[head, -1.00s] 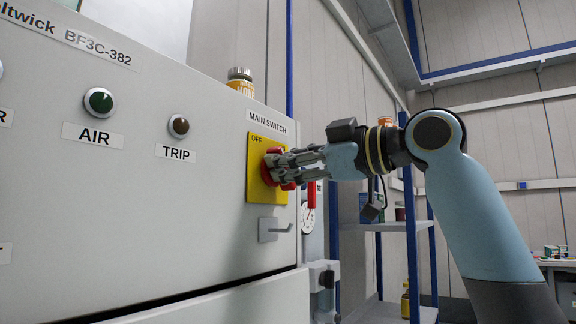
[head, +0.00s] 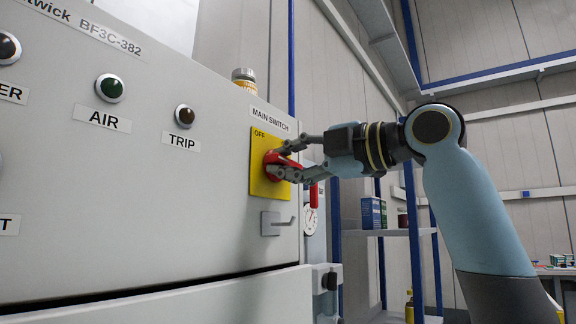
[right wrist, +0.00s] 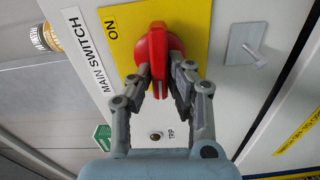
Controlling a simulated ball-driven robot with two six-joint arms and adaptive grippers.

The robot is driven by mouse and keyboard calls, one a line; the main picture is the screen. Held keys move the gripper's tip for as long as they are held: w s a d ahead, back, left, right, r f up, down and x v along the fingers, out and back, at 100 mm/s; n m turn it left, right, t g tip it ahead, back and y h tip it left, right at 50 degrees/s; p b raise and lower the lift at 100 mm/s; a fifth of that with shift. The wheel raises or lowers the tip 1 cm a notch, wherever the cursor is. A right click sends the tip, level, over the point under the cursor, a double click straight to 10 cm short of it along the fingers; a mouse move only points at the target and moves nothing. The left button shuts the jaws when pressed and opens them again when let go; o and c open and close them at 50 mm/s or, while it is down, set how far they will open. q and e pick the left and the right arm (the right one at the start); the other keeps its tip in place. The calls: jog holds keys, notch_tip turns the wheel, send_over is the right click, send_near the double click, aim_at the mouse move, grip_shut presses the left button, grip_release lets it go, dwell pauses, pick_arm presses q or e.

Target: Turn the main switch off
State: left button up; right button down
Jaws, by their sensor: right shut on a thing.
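The main switch is a red rotary knob (head: 272,166) on a yellow plate (head: 258,186) at the right of the grey cabinet front. The plate's OFF mark shows in the head view, its ON mark in the right wrist view. My right gripper (head: 284,165) is shut on the knob's raised grip, one finger above and one below in the head view. The right wrist view shows the red knob (right wrist: 155,45) between the two fingertips (right wrist: 162,75). The grip lies roughly level across the plate. Which mark it points to is hard to tell. My left gripper is not in view.
A hooked metal handle (head: 275,223) sits just below the switch plate. Two lamps, AIR (head: 109,88) and TRIP (head: 184,116), are to the left. A jar (head: 243,78) stands on the cabinet top. A blue-framed shelf (head: 390,232) stands behind, to the right.

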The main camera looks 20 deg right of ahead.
jog(key=shift+f+n, duration=0.15)
jog(key=shift+n, duration=0.45)
jog(key=c, duration=1.3)
grip_release()
jog(key=shift+s+d, duration=0.1)
jog(key=shift+v, duration=5.9)
